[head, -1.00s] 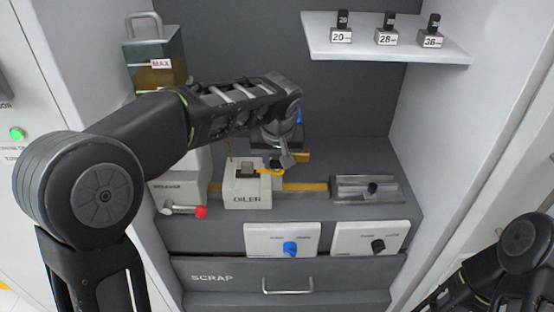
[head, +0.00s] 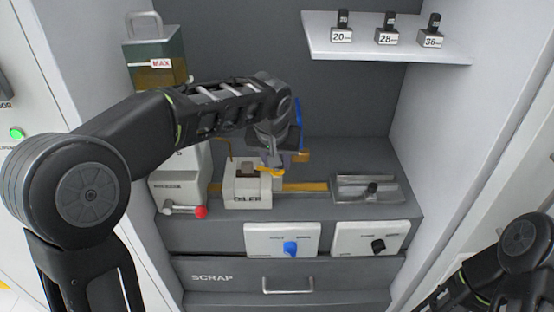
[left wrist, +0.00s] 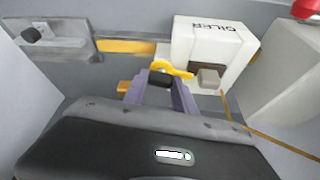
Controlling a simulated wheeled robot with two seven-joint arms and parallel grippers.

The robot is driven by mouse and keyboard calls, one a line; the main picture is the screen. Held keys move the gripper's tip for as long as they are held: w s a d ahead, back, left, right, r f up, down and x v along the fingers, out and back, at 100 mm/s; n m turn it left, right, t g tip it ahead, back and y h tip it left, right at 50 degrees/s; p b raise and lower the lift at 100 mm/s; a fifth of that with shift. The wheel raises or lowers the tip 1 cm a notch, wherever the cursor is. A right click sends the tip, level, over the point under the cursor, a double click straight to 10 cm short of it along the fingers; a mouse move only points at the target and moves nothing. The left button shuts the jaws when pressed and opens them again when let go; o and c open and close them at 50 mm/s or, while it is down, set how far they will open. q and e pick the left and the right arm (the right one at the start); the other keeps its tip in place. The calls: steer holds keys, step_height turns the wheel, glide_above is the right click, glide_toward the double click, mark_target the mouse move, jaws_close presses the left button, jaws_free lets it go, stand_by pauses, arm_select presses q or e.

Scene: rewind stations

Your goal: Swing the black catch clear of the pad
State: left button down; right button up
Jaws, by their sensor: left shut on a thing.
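The white oiler (head: 247,198) stands on the shelf, and it also shows in the left wrist view (left wrist: 205,42). A beige-grey block (left wrist: 208,80), which looks like the pad, sits at its brown recess. A yellow arm (left wrist: 178,69) reaches from my left fingers toward this block; its tip is close to the block, and I cannot tell whether they touch. A small black piece (left wrist: 160,78), which looks like the catch, is at the yellow arm's other end, between my left gripper's fingers (left wrist: 160,90). My left gripper is shut on it. In the head view my wrist hides the black piece.
A metal tray with a black knob (head: 366,196) is right of the oiler. A red-tipped lever (head: 200,212) is at its left. Panels with a blue knob (head: 290,248) and a black knob (head: 377,246) stand in front, above the scrap drawer (head: 230,277).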

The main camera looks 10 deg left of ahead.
arm_select(q)
steer(key=m+h, duration=0.1)
steer(key=m, duration=0.3)
steer(key=shift+a+h+p, duration=0.2)
steer(key=shift+h+p, duration=0.15)
steer(key=shift+h, duration=0.05)
steer(key=m, duration=0.2)
steer(key=m+g+h+p, duration=0.1)
steer(key=m, duration=0.1)
steer(key=shift+w+r+m+h, duration=0.1)
steer(key=shift+m+h, duration=0.2)
steer(key=shift+m, duration=0.1)
steer(key=m+g+h+p, duration=0.1)
steer(key=m, duration=0.2)
steer(key=shift+w+a+m, duration=0.1)
steer(key=shift+m, duration=0.2)
steer(key=shift+m+g+p, duration=0.65)
steer(key=shift+m+g, duration=0.05)
steer(key=shift+m, duration=1)
steer(key=c, duration=1)
jaws_free()
